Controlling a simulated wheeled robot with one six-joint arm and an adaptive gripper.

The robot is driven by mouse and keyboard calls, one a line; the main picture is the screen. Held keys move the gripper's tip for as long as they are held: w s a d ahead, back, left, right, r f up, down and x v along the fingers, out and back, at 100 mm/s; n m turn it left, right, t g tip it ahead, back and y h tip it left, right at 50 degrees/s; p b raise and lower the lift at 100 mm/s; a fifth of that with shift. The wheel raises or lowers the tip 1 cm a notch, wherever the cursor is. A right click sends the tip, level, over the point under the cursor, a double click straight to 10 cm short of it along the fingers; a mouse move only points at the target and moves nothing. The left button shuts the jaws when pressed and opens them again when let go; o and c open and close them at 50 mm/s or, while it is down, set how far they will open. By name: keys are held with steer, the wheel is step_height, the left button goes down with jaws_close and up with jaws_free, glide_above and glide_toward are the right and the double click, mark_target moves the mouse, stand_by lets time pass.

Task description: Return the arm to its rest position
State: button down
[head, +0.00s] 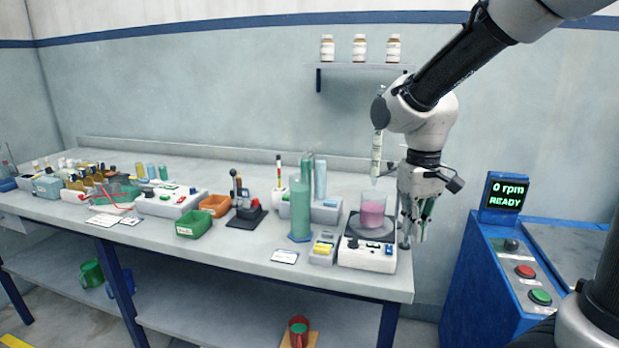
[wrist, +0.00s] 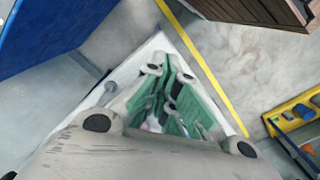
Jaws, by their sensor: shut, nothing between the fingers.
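My gripper (head: 413,236) hangs pointing down at the right end of the bench, just right of the stirrer plate, with its fingers shut and nothing held. In the wrist view my gripper (wrist: 167,78) shows its green-padded fingers together over the bench corner, with floor beyond. My arm reaches in from the upper right and bends down at the elbow in front of the wall. Whether the fingers touch the bench edge cannot be told.
A beaker of pink liquid (head: 372,213) stands on the stirrer (head: 367,256), close left of my gripper. A clear tube (head: 376,155) shows beside my wrist. A blue console (head: 490,270) stands right, its screen (head: 507,195) reading "0 rpm READY". Wall shelf (head: 360,67) holds bottles.

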steer(key=s+d+r+m+t, duration=0.1)
steer(key=s+d+r+t, duration=0.1)
steer(key=s+d+r, duration=0.2)
steer(key=s+d+r+m+t, duration=0.2)
steer(key=s+d+r, duration=0.2)
steer(key=s+d, duration=0.4)
steer(key=shift+s+r+t, duration=0.3)
steer(key=shift+s+t, duration=0.1)
steer(key=shift+s, duration=0.6)
steer(key=w+a+m+g, duration=0.2)
steer(key=w+a, duration=0.5)
steer(key=w, duration=0.4)
steer(key=w+a+f+m+g, duration=0.1)
steer(key=w+a+g, duration=0.1)
steer(key=w+a, duration=0.4)
steer(key=w, duration=0.5)
steer(key=shift+a+f+m, duration=0.25)
steer(key=shift+a+m, duration=0.15)
steer(key=shift+w, duration=0.1)
